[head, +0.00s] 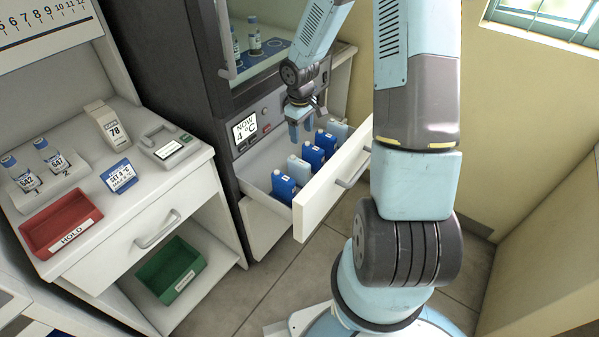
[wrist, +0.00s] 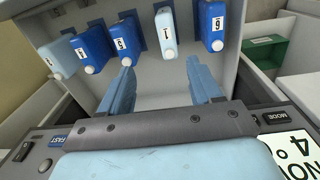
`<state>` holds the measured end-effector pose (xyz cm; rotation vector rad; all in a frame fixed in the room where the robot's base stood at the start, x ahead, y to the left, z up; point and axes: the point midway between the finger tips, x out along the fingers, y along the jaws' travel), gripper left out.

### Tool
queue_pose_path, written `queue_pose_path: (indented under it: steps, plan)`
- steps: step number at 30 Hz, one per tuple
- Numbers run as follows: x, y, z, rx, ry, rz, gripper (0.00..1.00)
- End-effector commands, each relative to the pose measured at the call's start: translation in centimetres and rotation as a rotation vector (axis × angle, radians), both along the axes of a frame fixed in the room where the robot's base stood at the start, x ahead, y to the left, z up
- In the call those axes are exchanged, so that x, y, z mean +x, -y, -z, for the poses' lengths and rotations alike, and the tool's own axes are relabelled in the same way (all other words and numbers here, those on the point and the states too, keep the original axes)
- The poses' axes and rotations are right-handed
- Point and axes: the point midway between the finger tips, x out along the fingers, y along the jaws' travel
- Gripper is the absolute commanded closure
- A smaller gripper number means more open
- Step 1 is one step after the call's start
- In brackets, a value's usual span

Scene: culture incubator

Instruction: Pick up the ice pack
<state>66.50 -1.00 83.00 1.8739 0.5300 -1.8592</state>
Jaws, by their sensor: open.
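Several ice packs stand in a row in an open white drawer (head: 317,205). In the head view, a blue pack (head: 283,187) is nearest, then a white pack (head: 299,169), two more blue packs (head: 312,156) (head: 325,143) and a pale pack (head: 338,129). The wrist view shows their numbered labels and white caps: a blue pack (wrist: 213,22) at right, the white pack (wrist: 166,30), blue packs (wrist: 124,38) (wrist: 92,47) and a pale pack (wrist: 57,60) at left. My gripper (head: 300,128) is open and empty above the drawer; its fingers (wrist: 160,72) point toward the row.
The dark incubator cabinet (head: 165,65) with a 4 °C display (head: 245,129) stands behind the drawer. A green bin (head: 171,270) sits on the shelf below.

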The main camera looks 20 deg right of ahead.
Motion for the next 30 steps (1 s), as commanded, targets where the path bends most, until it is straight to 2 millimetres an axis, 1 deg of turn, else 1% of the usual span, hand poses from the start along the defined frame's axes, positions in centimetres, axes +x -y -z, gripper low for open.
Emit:
queue_pose_path:
  steps: [1, 3, 8, 11, 21, 25, 30]
  plan:
    - [0.1, -0.2, 1.1, 0.013, -0.009, -0.008, 0.36]
    - [0.3, -0.3, 2.0, 0.025, -0.015, -0.018, 0.36]
    - [0.4, -0.6, 3.4, 0.038, -0.023, -0.032, 0.36]
    - [0.4, -0.7, 4.5, 0.041, -0.024, -0.033, 0.36]
    - [0.3, -0.7, 10.0, 0.040, -0.024, -0.034, 0.36]
    - [0.4, -0.7, 11.3, 0.039, -0.022, -0.033, 0.36]
    - [0.3, -0.7, 12.0, 0.039, -0.022, -0.034, 0.36]
